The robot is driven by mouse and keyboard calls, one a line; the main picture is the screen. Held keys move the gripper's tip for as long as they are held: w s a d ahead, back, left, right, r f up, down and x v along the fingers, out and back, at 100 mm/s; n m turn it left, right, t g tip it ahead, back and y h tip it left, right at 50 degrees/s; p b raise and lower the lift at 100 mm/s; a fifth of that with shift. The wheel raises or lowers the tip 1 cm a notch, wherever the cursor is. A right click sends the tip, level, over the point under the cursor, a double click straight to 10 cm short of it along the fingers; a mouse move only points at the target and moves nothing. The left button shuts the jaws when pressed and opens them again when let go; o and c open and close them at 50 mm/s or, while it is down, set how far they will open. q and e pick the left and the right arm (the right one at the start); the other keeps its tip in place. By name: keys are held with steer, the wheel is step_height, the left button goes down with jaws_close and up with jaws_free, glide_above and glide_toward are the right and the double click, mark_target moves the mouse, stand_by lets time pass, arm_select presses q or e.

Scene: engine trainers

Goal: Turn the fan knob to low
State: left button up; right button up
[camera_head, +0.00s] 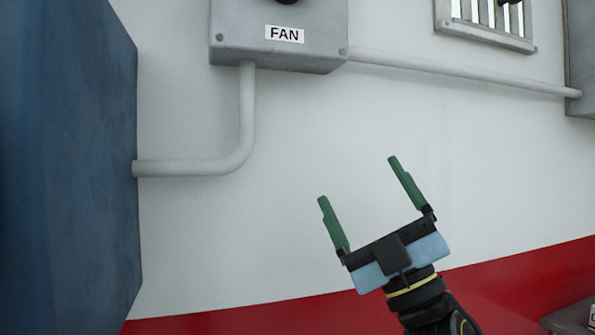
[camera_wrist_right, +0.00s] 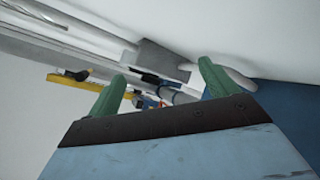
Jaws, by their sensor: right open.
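The fan box (camera_head: 240,38) is a grey box on the white wall at the top of the head view, with a white label reading FAN (camera_head: 285,34). Only the lower edge of the dark fan knob (camera_head: 287,2) shows above the label; the rest is cut off by the frame, so its setting cannot be read. My right gripper (camera_head: 356,178) is below and to the right of the box, open and empty, with its green fingers pointing up. Its fingers also show in the right wrist view (camera_wrist_right: 162,88). My left gripper is not in view.
A large blue cabinet (camera_head: 65,160) stands at the left. A grey pipe (camera_head: 243,120) runs from the box down to it, and another pipe (camera_head: 460,75) runs right. A vent-like panel (camera_head: 485,28) is at the upper right. The wall between gripper and box is clear.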

steer(key=s+a+r+n+g+h, duration=0.1)
steer(key=s+a+r+n+g, duration=0.6)
steer(key=n+g, duration=0.5)
steer(key=s+a+r+n+g, duration=0.6)
steer(key=s+a+n+g, duration=0.25)
steer(key=n, duration=0.75)
steer(key=s+d+r+m+t+h, duration=0.3)
steer(key=d+r+m+t+h, duration=0.75)
steer(key=t, duration=0.55)
steer(key=w+a+r+n+p, duration=0.1)
steer(key=w+a+p, duration=0.1)
steer(key=w, duration=0.4)
steer(key=w+a+r+h+p, duration=0.1)
steer(key=w+r, duration=0.1)
steer(key=w, duration=0.4)
steer(key=shift+w+a+n+p, duration=0.35)
steer(key=shift+a+p, duration=0.05)
steer(key=shift+h, duration=0.25)
